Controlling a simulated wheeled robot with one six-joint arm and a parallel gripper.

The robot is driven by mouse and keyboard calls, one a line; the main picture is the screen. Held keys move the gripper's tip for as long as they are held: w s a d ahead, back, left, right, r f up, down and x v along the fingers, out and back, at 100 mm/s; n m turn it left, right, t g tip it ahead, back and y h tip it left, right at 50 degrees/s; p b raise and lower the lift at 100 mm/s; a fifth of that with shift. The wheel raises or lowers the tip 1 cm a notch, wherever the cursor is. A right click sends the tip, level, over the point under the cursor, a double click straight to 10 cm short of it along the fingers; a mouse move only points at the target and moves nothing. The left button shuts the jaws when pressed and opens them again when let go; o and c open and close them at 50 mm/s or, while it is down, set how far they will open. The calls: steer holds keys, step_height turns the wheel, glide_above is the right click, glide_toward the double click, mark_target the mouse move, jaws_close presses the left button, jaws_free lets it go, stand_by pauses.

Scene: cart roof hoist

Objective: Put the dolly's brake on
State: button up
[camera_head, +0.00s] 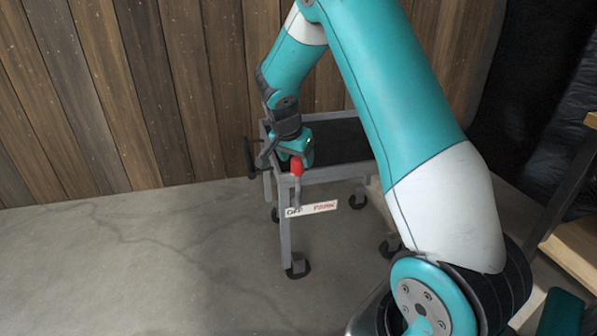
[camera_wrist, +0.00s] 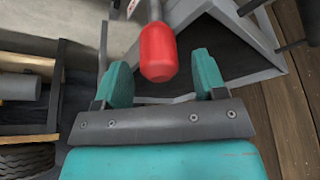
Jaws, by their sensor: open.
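The dolly (camera_head: 285,235) is a grey-framed cart with a dark top and black casters, standing by the plank wall. Its brake lever has a red knob (camera_head: 297,167) and stands near-upright at the front corner, above the OFF end of a white label (camera_head: 312,209) marked OFF and PARK. My gripper (camera_head: 292,150) is at the knob from behind and above. In the wrist view, the red knob (camera_wrist: 157,52) shows between the two teal fingertips, with gaps on both sides. The fingers are open. Whether the knob lies fully between them in depth is unclear.
A dark handle bar (camera_head: 252,158) sticks out at the dolly's left end. The plank wall (camera_head: 140,100) is close behind. A wooden shelf (camera_head: 575,250) stands at the right edge. The concrete floor (camera_head: 140,265) left of and in front of the dolly is clear.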

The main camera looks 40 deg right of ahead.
mark_target(298, 183)
steer(key=shift+b+x, duration=0.4)
steer(key=shift+x, duration=1.45)
